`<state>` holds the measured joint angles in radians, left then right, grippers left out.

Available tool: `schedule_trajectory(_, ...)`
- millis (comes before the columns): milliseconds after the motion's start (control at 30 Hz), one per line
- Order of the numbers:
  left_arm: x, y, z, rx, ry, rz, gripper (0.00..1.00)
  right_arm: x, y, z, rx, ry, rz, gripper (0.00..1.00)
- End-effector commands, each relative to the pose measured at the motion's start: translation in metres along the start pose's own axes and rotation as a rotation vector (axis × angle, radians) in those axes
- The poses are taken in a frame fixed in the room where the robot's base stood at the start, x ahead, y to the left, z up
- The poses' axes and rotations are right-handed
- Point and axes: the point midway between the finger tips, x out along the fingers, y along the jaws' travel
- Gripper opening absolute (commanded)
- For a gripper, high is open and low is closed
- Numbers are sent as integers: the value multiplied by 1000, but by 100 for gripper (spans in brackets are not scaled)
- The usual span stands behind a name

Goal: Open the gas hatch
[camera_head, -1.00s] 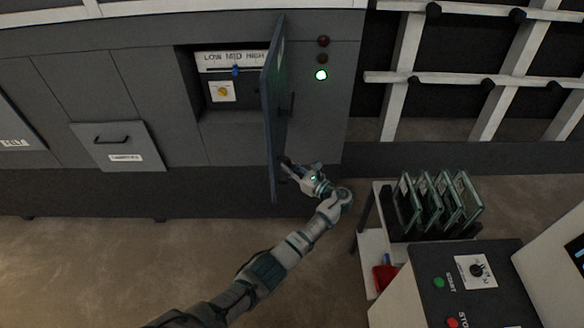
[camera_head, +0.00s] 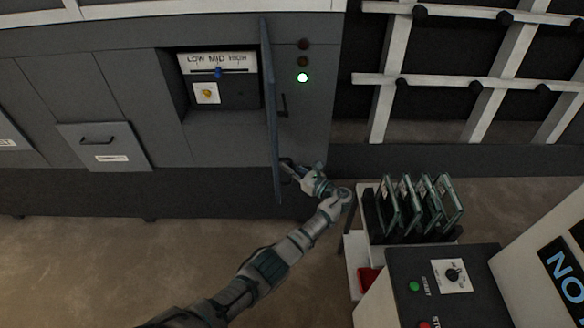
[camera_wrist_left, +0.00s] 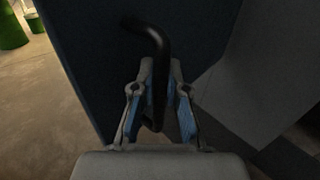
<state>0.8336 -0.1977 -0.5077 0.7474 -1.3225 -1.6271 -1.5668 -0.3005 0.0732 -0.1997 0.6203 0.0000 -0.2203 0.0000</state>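The gas hatch (camera_head: 269,110) is a dark blue-grey door standing out from the grey cabinet, seen almost edge-on in the head view. Its recess is uncovered and shows a LOW MID HIGH slider panel (camera_head: 217,64) and a yellow knob (camera_head: 207,93). My left gripper (camera_head: 288,169) is at the lower right side of the door. In the left wrist view the door face (camera_wrist_left: 90,60) fills the left and middle. A black bent handle (camera_wrist_left: 159,55) passes between the fingertips of my left gripper (camera_wrist_left: 160,78), which close around it. My right gripper is not in view.
A rack of several dark plates (camera_head: 415,205) stands on a cart right of my left arm. A control box with green and red buttons (camera_head: 430,275) is in front of it. A white lattice frame (camera_head: 430,80) is at the back right. The floor at left is clear.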

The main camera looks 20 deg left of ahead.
Motion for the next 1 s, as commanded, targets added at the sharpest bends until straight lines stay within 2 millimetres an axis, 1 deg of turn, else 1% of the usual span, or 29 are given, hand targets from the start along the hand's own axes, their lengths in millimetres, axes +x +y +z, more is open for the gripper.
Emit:
schedule_trajectory(33, -1, 0, -2, 3, 4, 0, 18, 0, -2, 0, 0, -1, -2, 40)
schedule_trajectory(67, -1, -1, -2, 4, 3, 0, 25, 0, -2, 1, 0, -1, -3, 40)
schedule_trajectory(100, -2, -1, -2, 4, 2, 0, 35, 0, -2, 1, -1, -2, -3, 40)
schedule_trajectory(133, -2, -1, -2, 4, 2, 0, 39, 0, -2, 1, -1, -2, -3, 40)
schedule_trajectory(333, -2, -1, 1, 1, -1, 0, 39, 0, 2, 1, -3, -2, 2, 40)
schedule_trajectory(400, -3, 0, 1, 0, -1, 0, 39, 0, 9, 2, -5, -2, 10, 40)
schedule_trajectory(533, -12, -1, 1, 0, -1, -2, 39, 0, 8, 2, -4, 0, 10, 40)
schedule_trajectory(667, -34, -2, 0, 0, 2, -3, 39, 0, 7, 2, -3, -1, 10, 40)
schedule_trajectory(900, -89, -4, -1, 4, 1, -3, 39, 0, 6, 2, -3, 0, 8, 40)
schedule_trajectory(1000, -106, -5, -2, 4, 0, -3, 39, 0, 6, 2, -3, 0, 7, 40)
